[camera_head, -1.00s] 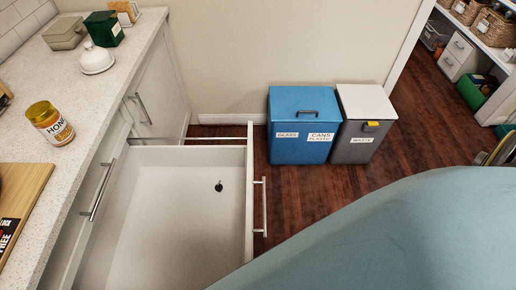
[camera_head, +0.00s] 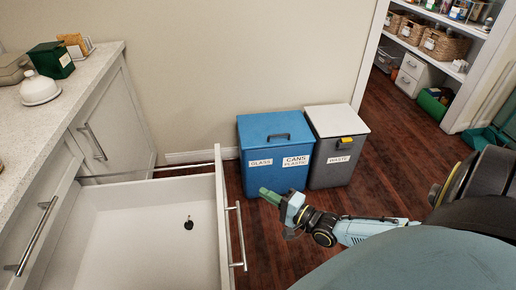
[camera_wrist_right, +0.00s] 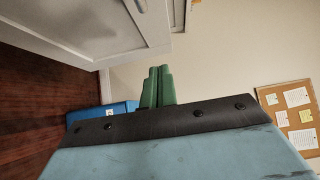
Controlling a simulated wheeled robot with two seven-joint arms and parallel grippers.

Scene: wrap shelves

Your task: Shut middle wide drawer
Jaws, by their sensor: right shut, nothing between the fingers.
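The middle wide drawer (camera_head: 130,236) is pulled far out of the cabinet at the lower left of the head view. Its front carries a long metal bar handle (camera_head: 238,236) on the outer side. A small dark object (camera_head: 188,224) lies inside it. My right gripper (camera_head: 268,196) is to the right of the drawer front, apart from it, in front of the blue bin. Its green fingers are shut and empty; they also show in the right wrist view (camera_wrist_right: 157,88). My left gripper is not in view.
A blue recycling bin (camera_head: 262,160) and a grey waste bin (camera_head: 335,150) stand by the wall behind my right gripper. The counter (camera_head: 60,95) runs along the left. Wooden floor (camera_head: 390,170) is clear to the right. Pantry shelves stand at the upper right.

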